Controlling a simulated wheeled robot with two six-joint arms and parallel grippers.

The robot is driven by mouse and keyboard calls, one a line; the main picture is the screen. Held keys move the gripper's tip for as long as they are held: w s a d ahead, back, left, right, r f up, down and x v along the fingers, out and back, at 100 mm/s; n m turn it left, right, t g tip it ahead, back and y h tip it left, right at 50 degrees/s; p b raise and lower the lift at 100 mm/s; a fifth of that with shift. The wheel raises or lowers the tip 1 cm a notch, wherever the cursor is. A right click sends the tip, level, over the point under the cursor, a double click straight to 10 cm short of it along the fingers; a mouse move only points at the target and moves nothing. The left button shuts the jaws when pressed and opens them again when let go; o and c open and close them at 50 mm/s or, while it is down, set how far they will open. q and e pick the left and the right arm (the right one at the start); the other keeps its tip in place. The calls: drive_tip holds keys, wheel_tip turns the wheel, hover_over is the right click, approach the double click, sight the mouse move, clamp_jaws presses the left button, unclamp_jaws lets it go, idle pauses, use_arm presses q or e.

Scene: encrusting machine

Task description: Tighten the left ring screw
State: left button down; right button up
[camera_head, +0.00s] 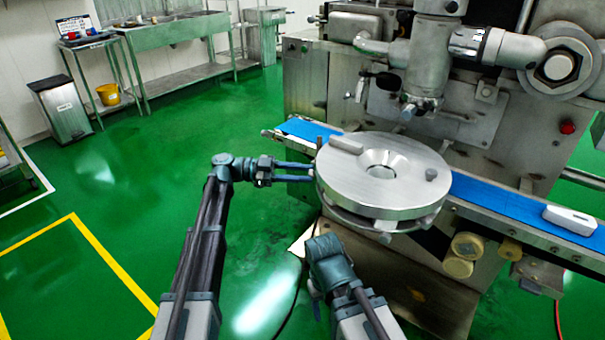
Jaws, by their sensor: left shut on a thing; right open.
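A round steel ring (395,190) with a central hole sits under the machine's nozzle, over the blue belt. A small knob (432,174) stands on its right side, and a flat block (346,144) lies on its top at the back left. My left gripper (313,173) reaches in level from the left, its fingers shut at the ring's left edge. The left ring screw between its fingertips is mostly hidden. My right gripper (316,305) is lower, in front of the machine and apart from the ring, empty; its fingers show only in part.
The blue conveyor belt (500,200) runs behind and right of the ring, with a white object (570,219) on its right end. The steel nozzle (425,75) hangs above and behind the ring. Open green floor lies to the left; a sink bench (180,35) stands far back.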

use_arm(q)
drive_tip(key=c, duration=0.6)
unclamp_jaws()
drive_tip(key=shift+a, duration=0.1)
drive_tip(key=w+a, duration=0.1)
drive_tip(key=a, duration=1.2)
drive_tip(key=shift+w+a, duration=0.3)
